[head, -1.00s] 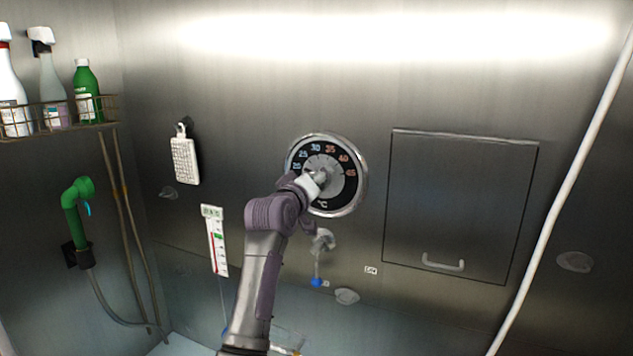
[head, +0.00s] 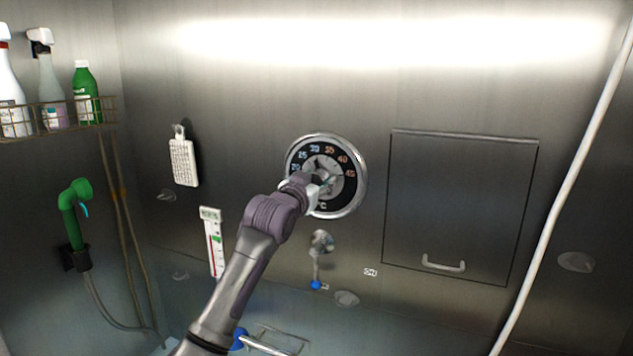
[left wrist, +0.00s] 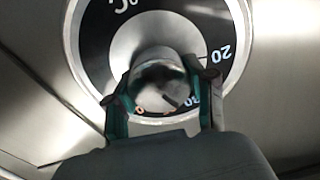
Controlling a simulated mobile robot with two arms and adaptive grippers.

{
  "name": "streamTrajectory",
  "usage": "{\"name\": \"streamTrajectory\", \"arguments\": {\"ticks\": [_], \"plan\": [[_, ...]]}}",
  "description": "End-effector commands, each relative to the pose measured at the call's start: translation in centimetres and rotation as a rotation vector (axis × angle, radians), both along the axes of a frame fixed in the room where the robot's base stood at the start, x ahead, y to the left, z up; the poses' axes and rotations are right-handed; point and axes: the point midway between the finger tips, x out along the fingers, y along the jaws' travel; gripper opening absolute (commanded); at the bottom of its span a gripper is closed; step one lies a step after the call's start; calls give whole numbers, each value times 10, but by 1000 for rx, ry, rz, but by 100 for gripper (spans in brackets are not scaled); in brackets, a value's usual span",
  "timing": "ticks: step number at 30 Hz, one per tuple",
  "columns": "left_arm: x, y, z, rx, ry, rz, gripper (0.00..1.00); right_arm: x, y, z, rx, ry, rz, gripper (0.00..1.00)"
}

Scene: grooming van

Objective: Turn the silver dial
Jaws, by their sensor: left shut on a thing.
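The silver dial (left wrist: 159,76) is a round metal knob at the centre of a black, numbered temperature plate (head: 353,190) with a bright rim on the steel wall. In the left wrist view the knob sits between the two fingers of my left gripper (left wrist: 163,103), which is shut on it. A dark mark shows on the knob's face. In the head view my left gripper (head: 322,185) reaches the plate's centre and hides most of the knob. My right gripper is not in view.
A flat hatch with a handle (head: 443,264) is right of the plate. A small tap (head: 321,243) is below it. A thermometer strip (head: 213,241) and a white brush (head: 184,163) hang to the left. A pale pole (head: 560,200) crosses the right side.

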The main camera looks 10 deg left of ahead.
Motion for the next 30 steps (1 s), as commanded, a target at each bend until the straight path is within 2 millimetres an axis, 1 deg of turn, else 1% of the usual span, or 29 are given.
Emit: {"name": "streamTrajectory", "arguments": {"ticks": [6, 15, 22, 30], "plan": [[0, 0, 0, 200, -35, 1, 20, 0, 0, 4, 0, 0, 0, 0], [0, -1, -1, 419, -77, 0, 20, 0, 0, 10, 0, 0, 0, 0], [0, -1, -2, 519, -97, 1, 20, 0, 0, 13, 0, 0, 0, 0], [0, -2, -2, 563, -106, -1, 20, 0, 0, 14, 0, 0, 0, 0]]}}
